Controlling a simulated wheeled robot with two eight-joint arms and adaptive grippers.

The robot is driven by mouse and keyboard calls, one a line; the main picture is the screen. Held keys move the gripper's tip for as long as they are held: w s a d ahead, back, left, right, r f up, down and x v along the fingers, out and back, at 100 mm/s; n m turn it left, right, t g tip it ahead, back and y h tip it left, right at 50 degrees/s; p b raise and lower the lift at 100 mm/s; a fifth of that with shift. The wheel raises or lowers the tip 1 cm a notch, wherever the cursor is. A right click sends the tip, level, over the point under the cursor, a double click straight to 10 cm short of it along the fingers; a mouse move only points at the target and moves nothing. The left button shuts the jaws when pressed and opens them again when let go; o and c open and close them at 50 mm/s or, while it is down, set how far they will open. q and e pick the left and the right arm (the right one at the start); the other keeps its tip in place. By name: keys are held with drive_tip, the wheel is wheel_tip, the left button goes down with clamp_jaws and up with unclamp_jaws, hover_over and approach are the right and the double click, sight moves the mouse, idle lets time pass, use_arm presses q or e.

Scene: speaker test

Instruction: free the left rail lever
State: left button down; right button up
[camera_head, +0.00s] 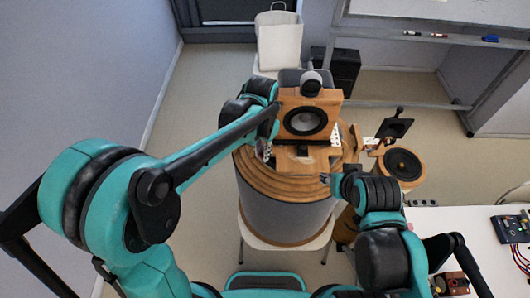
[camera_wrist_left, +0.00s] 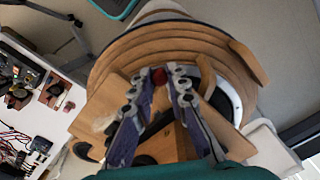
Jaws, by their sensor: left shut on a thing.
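A wooden speaker (camera_head: 304,121) with a dark round cone stands on a round, stepped wooden platform (camera_head: 290,189). In the head view my left gripper (camera_head: 268,152) reaches down at the speaker's left side; its fingers are small and partly hidden there. In the left wrist view the left gripper (camera_wrist_left: 159,77) has its fingertips closed together on a small red knob (camera_wrist_left: 158,76), which looks like the left rail lever; the rest of the lever is hidden. My right gripper (camera_head: 326,179) is at the front right of the platform; its fingers are too small to read.
A smaller round wooden speaker (camera_head: 403,164) stands to the right. A white table (camera_head: 463,223) with a boxed device (camera_head: 513,226) and red wires is at the lower right. A white bin (camera_head: 279,42) stands behind. Open floor lies left of the platform.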

use_arm(q)
drive_tip(key=shift+w+a+m+b, duration=0.35)
drive_tip(key=shift+w+a+m, duration=0.1)
drive_tip(key=shift+m, duration=1.3)
drive_tip(key=shift+w+a+m+b, duration=0.4)
drive_tip(key=shift+w+a+m, duration=0.1)
drive_tip(key=shift+m, duration=1.3)
drive_tip(key=shift+w+a+m+b, duration=0.35)
drive_tip(key=shift+w+a+m, duration=0.1)
drive_tip(key=shift+m, duration=1.3)
drive_tip(key=c, duration=1.5)
unclamp_jaws()
wheel_tip(320, 180, up, 12)
drive_tip(key=shift+r, duration=0.1)
